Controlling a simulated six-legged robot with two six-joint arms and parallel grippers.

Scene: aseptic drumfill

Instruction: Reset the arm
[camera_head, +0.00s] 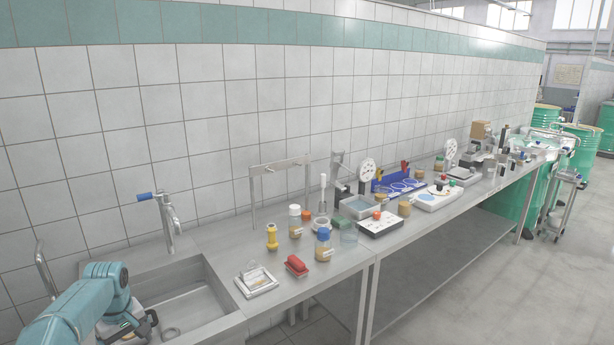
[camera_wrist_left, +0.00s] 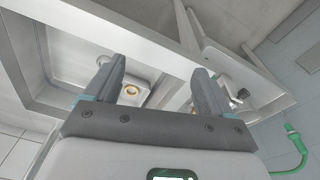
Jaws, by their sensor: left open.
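My left arm comes in at the lower left of the head view, and its gripper (camera_head: 146,328) is over the sink (camera_head: 190,300). In the left wrist view the left gripper (camera_wrist_left: 157,80) has its two dark fingers spread apart, with nothing between them. Below the fingers is the sink with its round drain (camera_wrist_left: 131,91). The right gripper and right arm are not in either view.
A tap with a blue handle (camera_head: 146,196) stands behind the sink. Green drums (camera_head: 580,140) stand far right.

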